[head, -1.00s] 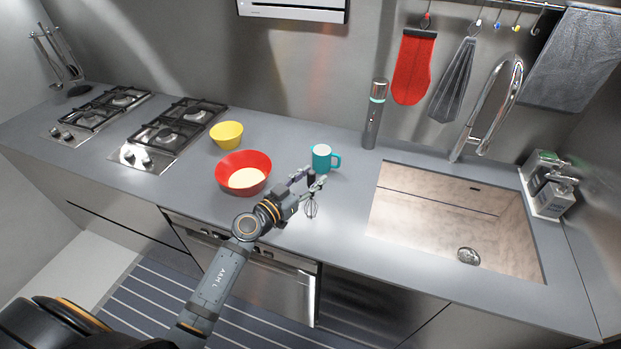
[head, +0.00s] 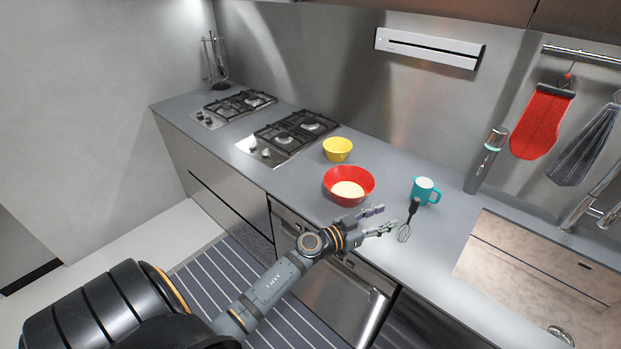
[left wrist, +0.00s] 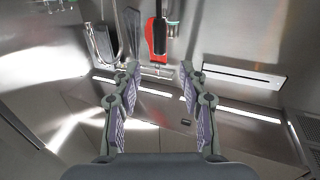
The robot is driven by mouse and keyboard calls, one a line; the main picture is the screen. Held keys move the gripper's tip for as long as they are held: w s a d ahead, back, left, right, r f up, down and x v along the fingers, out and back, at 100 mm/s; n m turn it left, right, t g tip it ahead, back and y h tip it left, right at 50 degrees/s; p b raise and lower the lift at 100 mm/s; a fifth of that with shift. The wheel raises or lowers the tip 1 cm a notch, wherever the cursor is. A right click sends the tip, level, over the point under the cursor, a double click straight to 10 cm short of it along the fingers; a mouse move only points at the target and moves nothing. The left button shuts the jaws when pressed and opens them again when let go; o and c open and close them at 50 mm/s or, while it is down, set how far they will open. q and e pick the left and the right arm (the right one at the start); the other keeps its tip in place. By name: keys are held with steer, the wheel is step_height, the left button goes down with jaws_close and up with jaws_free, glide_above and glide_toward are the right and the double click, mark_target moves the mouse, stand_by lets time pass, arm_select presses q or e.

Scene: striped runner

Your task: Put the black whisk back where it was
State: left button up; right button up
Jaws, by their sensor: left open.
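The black whisk (head: 412,211) shows in the head view near the counter's front edge, just right of my left gripper. Its dark handle points up toward the teal mug and its wire loops are toward the front edge. I cannot tell whether it rests flat on the counter. My left gripper (head: 390,219) is open, its fingertips just left of the whisk. In the left wrist view the fingers (left wrist: 158,90) are spread wide with nothing between them, and no whisk can be made out there. My right gripper is not in view.
The teal mug (head: 424,191) stands just behind the whisk. A red bowl (head: 366,192) with pale contents and a yellow bowl (head: 338,150) stand to the left. The sink (head: 500,262) lies to the right. Stove burners (head: 288,135) are further left.

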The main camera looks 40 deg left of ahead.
arm_select(q)
steer(key=s+a+r+n+t+y, duration=0.1)
steer(key=a+r+n+t+y, duration=0.1)
steer(key=a+r+t+y, duration=0.15)
steer(key=s+a+f+n+g+y, duration=0.1)
steer(key=s+a+f+g+y, duration=0.15)
steer(key=f, duration=0.85)
steer(key=s+a+f+n+g+y, duration=0.1)
steer(key=s+a+f+g, duration=0.2)
steer(key=f, duration=0.8)
steer(key=s+a+f+n+g+y, duration=0.1)
steer(key=s+f+g+y, duration=0.3)
steer(key=f, duration=0.7)
steer(key=s+f+g+h, duration=0.2)
steer(key=s+f+g, duration=0.1)
steer(key=s+f, duration=1.15)
steer(key=s+f+g, duration=0.3)
steer(key=s+f, duration=0.1)
steer(key=s, duration=0.8)
steer(key=s+f+g, duration=0.3)
steer(key=s+f, duration=0.1)
steer(key=s, duration=0.7)
steer(key=shift+s+d, duration=0.2)
steer(key=shift+s, duration=0.15)
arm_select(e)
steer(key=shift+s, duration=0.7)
arm_select(q)
steer(key=shift+f, duration=0.15)
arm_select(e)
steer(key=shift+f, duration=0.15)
